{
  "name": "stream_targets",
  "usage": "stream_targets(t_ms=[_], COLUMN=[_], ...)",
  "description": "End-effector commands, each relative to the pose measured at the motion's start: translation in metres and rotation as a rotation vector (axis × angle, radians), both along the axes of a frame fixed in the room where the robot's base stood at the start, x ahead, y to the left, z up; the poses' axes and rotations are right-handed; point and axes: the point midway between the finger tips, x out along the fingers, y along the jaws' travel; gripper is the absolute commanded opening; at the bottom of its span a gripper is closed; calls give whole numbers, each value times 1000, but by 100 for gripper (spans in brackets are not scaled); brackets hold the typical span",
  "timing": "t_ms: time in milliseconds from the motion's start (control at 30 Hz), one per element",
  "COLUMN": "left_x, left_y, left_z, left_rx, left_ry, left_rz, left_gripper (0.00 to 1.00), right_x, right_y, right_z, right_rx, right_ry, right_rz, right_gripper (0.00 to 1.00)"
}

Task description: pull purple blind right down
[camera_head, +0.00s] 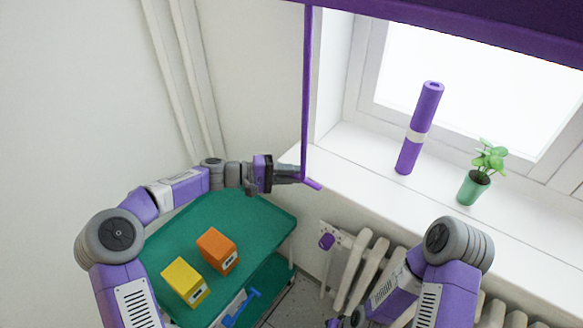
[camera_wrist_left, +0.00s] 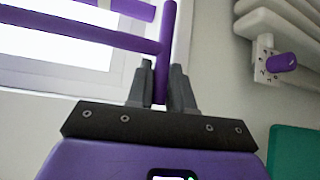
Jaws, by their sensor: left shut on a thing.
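The purple blind (camera_head: 480,22) spans the top right of the head view, its lower edge above most of the window. A purple pull rod (camera_head: 306,90) hangs down from its left end to a short slanted purple handle (camera_head: 314,184). My left gripper (camera_head: 298,175) is at the bottom of the rod. In the wrist view the fingers (camera_wrist_left: 163,85) are closed around the purple handle (camera_wrist_left: 167,40), where a long purple bar joins it from the left. My right arm enters at the bottom right; its gripper's jaws are not visible.
A purple roll (camera_head: 419,128) and a potted plant (camera_head: 476,185) stand on the white sill (camera_head: 370,180). A radiator (camera_head: 357,265) is below. A green cart (camera_head: 265,225) carries a yellow box (camera_head: 184,282) and an orange box (camera_head: 217,250) under my left arm.

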Motion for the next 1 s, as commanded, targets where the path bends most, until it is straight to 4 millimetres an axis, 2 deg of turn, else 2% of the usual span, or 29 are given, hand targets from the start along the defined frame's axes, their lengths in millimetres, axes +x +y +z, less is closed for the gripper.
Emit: stream_targets(t_ms=[33, 133, 567, 600, 700, 1000], left_x=[-1, 0, 0, 0, 0, 0], left_y=[0, 0, 0, 0, 0, 3], left_z=[-8, -14, -16, -16, -15, -14], left_rx=[0, 1, 1, 1, 1, 0], left_ry=[2, 1, 1, 1, 1, 0], left_rz=[-2, -1, 0, 0, 1, 2], left_gripper=[0, 0, 0, 27, 40, 40], right_x=[0, 0, 0, 0, 0, 0], right_y=[0, 0, 0, 0, 0, 0], right_z=[-5, -8, -8, -8, -8, -8], right_rx=[0, 0, 0, 0, 0, 0], right_ry=[0, 0, 0, 0, 0, 0], right_rz=[0, 0, 0, 0, 0, 0], right_gripper=[40, 40, 40, 40, 40, 40])
